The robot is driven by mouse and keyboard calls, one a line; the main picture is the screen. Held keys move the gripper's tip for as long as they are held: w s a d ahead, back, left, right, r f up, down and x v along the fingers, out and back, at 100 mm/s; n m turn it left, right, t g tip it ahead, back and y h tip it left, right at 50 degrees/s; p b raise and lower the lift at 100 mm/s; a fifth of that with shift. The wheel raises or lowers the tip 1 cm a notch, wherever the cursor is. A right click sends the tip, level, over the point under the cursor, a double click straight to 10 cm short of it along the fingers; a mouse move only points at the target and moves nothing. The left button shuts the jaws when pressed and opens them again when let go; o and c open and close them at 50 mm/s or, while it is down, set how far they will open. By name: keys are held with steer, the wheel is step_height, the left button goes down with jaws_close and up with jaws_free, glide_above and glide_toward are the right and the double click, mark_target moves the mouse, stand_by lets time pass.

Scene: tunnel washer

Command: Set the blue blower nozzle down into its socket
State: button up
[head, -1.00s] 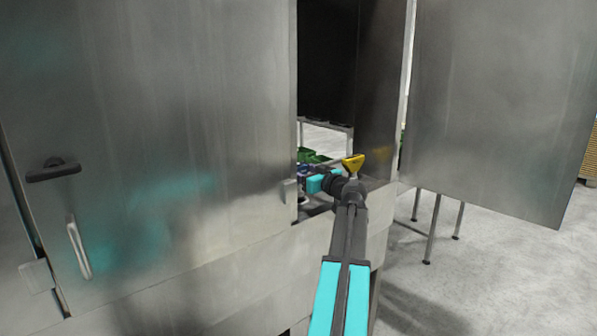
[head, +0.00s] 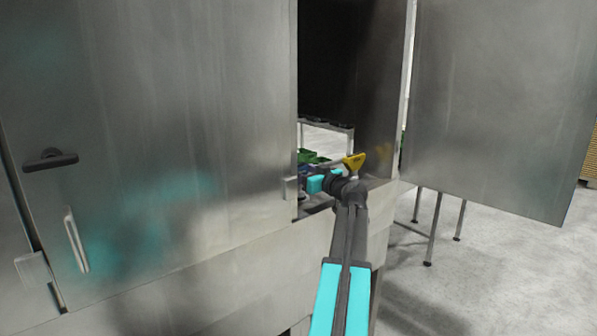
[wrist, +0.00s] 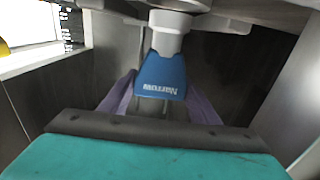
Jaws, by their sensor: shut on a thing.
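The blue blower nozzle (wrist: 161,76) shows in the wrist view, with lettering on it that reads upside down. My gripper (wrist: 160,101) is shut on it, with a purple finger on each side. A pale round collar (wrist: 168,36) adjoins the nozzle's upper end in the picture. I cannot tell whether it belongs to the nozzle or the socket, or whether the nozzle is seated. In the head view my wrist reaches into the washer's opening, and the nozzle and fingers cannot be made out there.
A yellow, fan-shaped piece (head: 354,162) stands close by my wrist. The steel wall panel (head: 180,120) borders the opening on the left, and an open steel door (head: 490,110) hangs at right. Behind the opening are a rack (head: 328,126) and green items (head: 313,157).

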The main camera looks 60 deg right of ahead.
steer(key=shift+f+b, duration=0.9)
steer(key=o, duration=1.3)
steer(key=shift+c, duration=0.2)
steer(key=shift+s, duration=0.15)
steer(key=b+v, duration=0.3)
steer(key=v, duration=1)
steer(key=shift+s+a+b, duration=0.15)
steer(key=shift+s+b, duration=0.15)
